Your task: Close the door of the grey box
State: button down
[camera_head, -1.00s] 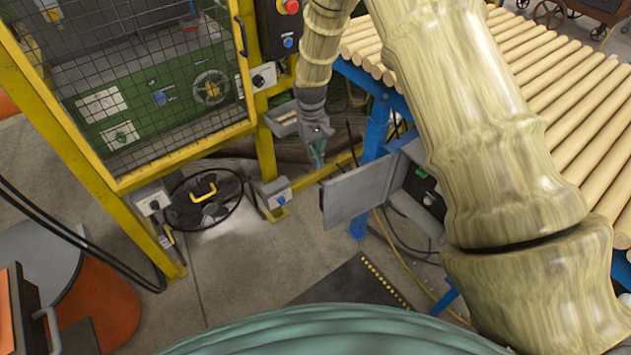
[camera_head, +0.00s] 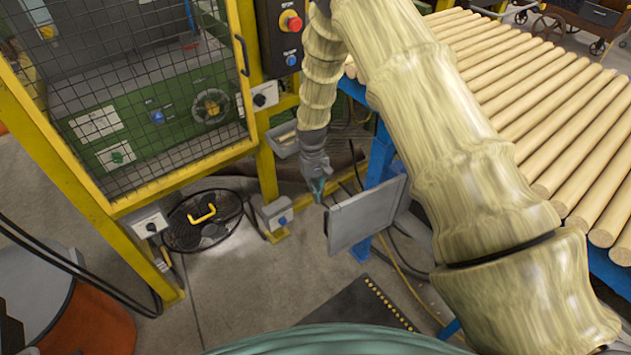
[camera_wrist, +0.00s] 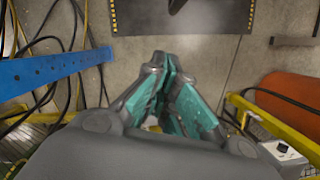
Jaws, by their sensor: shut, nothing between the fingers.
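The grey box's door (camera_head: 365,215) is a flat grey panel in the middle of the head view, below the roller table. It hides most of the box; only a narrow grey strip of the box's side (camera_head: 408,203) shows between door and my arm. I cannot tell how wide the door stands from the box. My gripper (camera_head: 318,193) points down just left of the door's upper left corner; whether they touch is unclear. In the wrist view its teal fingers (camera_wrist: 168,85) are together and empty. The door cannot be made out there.
A blue table leg (camera_head: 378,165) stands behind the door, under the rollers (camera_head: 540,110). A yellow-framed mesh guard (camera_head: 150,100) stands at left. A coiled black hose (camera_head: 205,220) lies on the floor.

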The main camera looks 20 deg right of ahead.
jog(key=s+f, duration=0.1)
jog(key=s+p, duration=0.1)
jog(key=s, duration=0.1)
jog(key=s+f+p, duration=0.1)
jog(key=shift+s+f, duration=0.3)
jog(key=shift+s, duration=0.15)
